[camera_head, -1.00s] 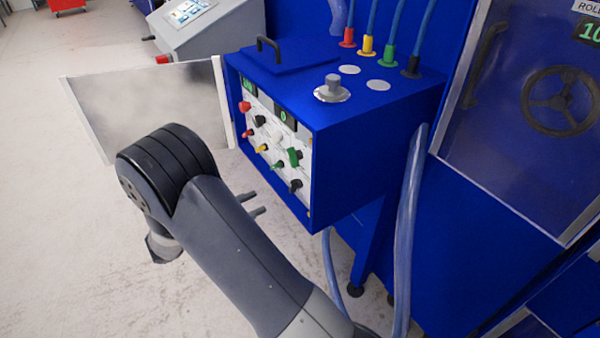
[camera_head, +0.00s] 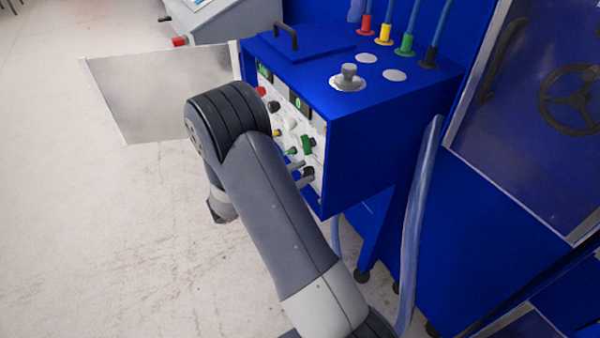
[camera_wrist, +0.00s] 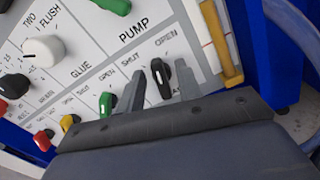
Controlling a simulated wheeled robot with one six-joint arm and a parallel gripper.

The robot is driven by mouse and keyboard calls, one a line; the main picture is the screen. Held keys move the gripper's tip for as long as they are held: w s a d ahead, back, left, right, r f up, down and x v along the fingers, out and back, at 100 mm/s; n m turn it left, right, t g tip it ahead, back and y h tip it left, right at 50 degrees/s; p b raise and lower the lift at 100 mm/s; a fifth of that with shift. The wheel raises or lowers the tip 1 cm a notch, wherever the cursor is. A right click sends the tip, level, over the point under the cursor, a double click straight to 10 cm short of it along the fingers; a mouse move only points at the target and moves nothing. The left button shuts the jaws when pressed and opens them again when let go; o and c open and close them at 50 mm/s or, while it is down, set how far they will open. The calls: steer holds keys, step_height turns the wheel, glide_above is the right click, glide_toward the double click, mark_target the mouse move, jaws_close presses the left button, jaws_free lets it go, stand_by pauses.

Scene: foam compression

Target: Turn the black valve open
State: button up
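The black valve (camera_wrist: 160,78) is a small black handle with a pale line on it, low on the white panel. "SHUT" is printed above its left and "OPEN" above its right; its handle tilts up-left toward "SHUT". My gripper (camera_wrist: 158,90) is open in the wrist view, with one finger on each side of the valve; I cannot tell whether either finger touches it. In the head view my gripper (camera_head: 297,173) reaches the panel's lower right corner by the black valve (camera_head: 308,174), and my arm hides part of the panel.
A green valve (camera_wrist: 107,103), yellow valve (camera_wrist: 70,121) and red valve (camera_wrist: 42,140) lie left of the black one. A white knob (camera_wrist: 45,50) is above them. A yellow bar (camera_wrist: 222,45) runs along the panel's right side. A blue hose (camera_head: 420,220) hangs right of the box (camera_head: 370,140).

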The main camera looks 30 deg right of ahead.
steer(key=shift+c, duration=0.5)
jaws_close()
steer(key=shift+f+b, duration=0.15)
steer(key=shift+b, duration=0.2)
steer(key=shift+f+m+b, duration=0.1)
steer(key=shift+m+b, duration=0.6)
steer(key=shift+b, duration=0.1)
steer(key=m+b, duration=0.2)
steer(key=shift+s+b, duration=0.1)
steer(key=shift+b, duration=0.25)
steer(key=m+b, duration=0.2)
steer(key=b, duration=0.1)
steer(key=shift+s+m, duration=0.1)
steer(key=shift+m, duration=0.3)
